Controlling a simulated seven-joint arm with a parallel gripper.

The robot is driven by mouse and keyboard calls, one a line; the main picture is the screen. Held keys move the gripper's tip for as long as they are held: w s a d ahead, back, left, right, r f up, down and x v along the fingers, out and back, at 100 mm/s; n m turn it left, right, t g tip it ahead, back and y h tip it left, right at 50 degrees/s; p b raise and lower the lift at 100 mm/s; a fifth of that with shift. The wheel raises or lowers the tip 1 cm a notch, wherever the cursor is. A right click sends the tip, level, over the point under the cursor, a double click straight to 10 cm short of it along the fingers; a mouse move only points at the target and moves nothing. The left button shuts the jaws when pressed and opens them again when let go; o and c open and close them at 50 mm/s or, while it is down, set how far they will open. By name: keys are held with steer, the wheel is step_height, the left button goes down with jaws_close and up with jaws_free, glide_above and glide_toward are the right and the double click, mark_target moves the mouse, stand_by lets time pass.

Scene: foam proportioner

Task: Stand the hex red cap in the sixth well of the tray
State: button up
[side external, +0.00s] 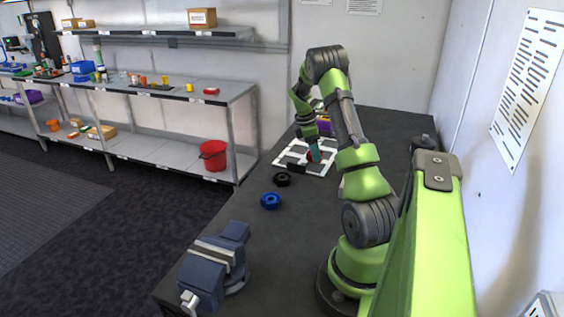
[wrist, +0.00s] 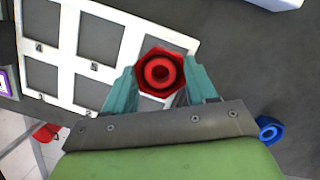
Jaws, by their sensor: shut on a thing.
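The hex red cap (wrist: 155,89) is held between the teal fingers of my gripper (wrist: 158,76), with its round hollow centre facing the wrist camera. The white tray (wrist: 67,45) lies to the left in the wrist view, with several square, dark-floored wells. The cap overlaps the tray's right edge in that view; its height above the tray is not clear. In the side view my gripper (side external: 314,154) is over the tray (side external: 318,174), with a bit of red showing at the fingers.
A blue-grey vise (side external: 215,268) stands at the bench's near end. A purple item (side external: 323,124) is behind the tray. Shelving stands left, across the floor.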

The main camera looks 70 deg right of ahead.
steer(key=shift+d+f, duration=0.15)
steer(key=shift+f, duration=1.65)
steer(key=shift+f, duration=0.2)
steer(key=o, duration=1.1)
